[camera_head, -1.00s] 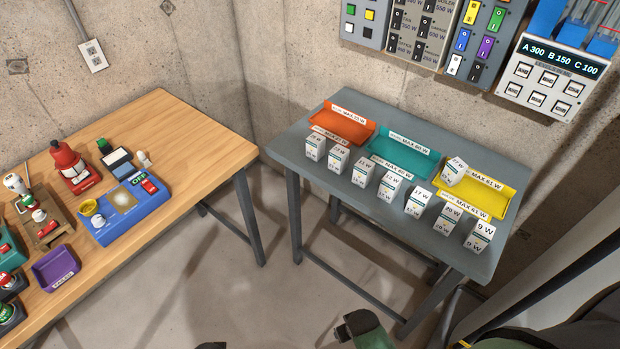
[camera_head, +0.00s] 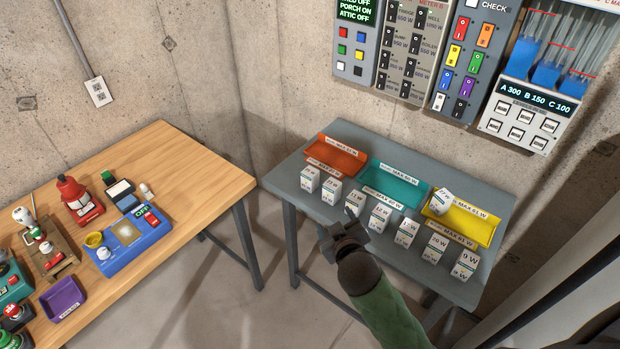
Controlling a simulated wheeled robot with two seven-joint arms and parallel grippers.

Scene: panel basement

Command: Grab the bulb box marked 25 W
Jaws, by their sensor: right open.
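A row of small white bulb boxes stands on the grey table (camera_head: 290,180). The leftmost box (camera_head: 309,179) may read 25 W, but its print is too small to be sure. The second box (camera_head: 331,191) stands to its right, with a similar unclear number. Another white box (camera_head: 441,202) sits tilted in the yellow tray (camera_head: 480,226). My right gripper (camera_head: 338,226) is open and empty, at the table's front edge near the third box (camera_head: 355,203). It partly covers the space before that box. My left gripper is not in view.
An orange tray (camera_head: 345,158) and a teal tray (camera_head: 395,184) lie behind the boxes. Further boxes marked 12 W, 17 W, 20 W and 9 W continue rightward. A wooden table (camera_head: 200,165) with devices stands at left. Switch panels hang on the wall.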

